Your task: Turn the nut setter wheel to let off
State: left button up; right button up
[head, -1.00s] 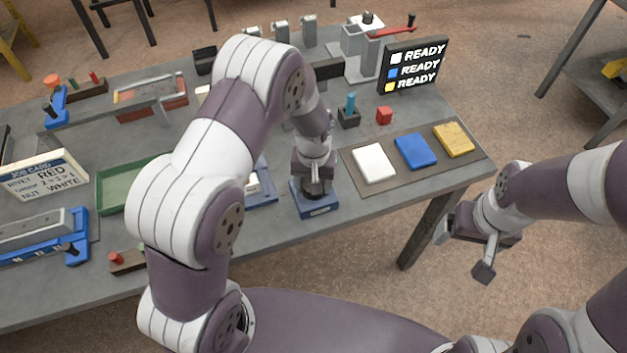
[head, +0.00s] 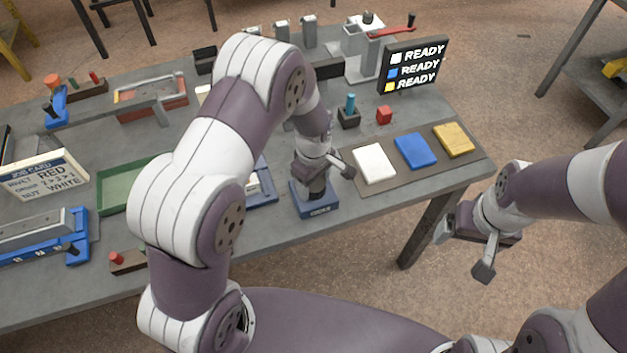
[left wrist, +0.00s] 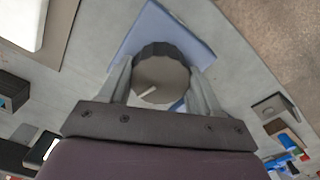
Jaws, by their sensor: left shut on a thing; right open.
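The nut setter wheel (left wrist: 162,78) is a dark grey round knob with a pale pointer line on top, on a blue base (left wrist: 150,30). In the head view its base (head: 318,210) stands at the front edge of the bench, and the wheel (head: 318,188) is partly hidden under my gripper. My left gripper (head: 322,174) points down over it and is shut on the wheel; the left wrist view shows one finger on each side. My right gripper (head: 463,252) is open and empty, off the bench at the right.
White (head: 374,163), blue (head: 415,151) and yellow (head: 454,140) pads lie right of the wheel. A sign (head: 414,68) reads READY on three lines. A green tray (head: 122,190), a job card (head: 42,175) and a blue fixture (head: 75,245) stand at left.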

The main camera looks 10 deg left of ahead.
pick_arm(q)
jog(key=shift+n, duration=2)
jog(key=o, duration=1)
notch_tip(320, 180, up, 13)
jog(key=shift+f+b, duration=0.15)
jog(key=shift+b, duration=0.95)
